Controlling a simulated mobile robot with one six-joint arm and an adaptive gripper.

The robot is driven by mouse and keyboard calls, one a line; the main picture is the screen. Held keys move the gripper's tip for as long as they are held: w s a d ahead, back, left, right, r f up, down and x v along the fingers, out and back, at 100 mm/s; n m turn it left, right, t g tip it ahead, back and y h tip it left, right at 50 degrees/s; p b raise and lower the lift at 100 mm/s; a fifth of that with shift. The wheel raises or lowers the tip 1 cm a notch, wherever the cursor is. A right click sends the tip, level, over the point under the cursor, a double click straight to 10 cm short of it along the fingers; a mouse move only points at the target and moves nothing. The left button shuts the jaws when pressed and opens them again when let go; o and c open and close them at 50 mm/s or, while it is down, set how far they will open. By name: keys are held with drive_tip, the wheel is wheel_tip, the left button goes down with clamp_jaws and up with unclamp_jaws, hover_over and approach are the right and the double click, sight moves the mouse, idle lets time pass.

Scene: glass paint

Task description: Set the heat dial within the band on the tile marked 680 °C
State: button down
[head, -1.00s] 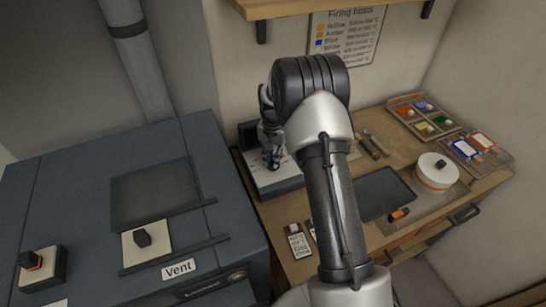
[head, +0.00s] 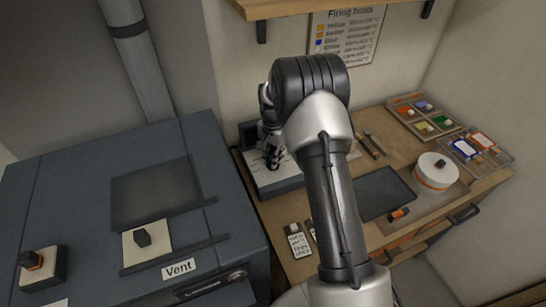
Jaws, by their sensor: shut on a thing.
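A dark control box (head: 282,188) with a white top face stands at the back left of the wooden bench. My gripper (head: 273,163) points down at this white face and is shut on the heat dial there. The dial itself is hidden by the fingers, so its setting cannot be read. Small marks on the white face are too fine to read. Small pale tiles with print (head: 299,243) lie near the bench's front left; I cannot make out 680 °C on them.
A dark grey kiln-like cabinet (head: 80,180) with a "Vent" label (head: 178,267) stands left of the bench. A dark mat (head: 385,193), white round turntable (head: 436,168) and paint tray (head: 412,104) lie right of my arm. A firing poster (head: 345,40) hangs behind.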

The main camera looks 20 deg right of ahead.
drive_tip(key=c, duration=1.6)
unclamp_jaws()
drive_tip(key=shift+o, duration=0.2)
wheel_tip(320, 180, up, 12)
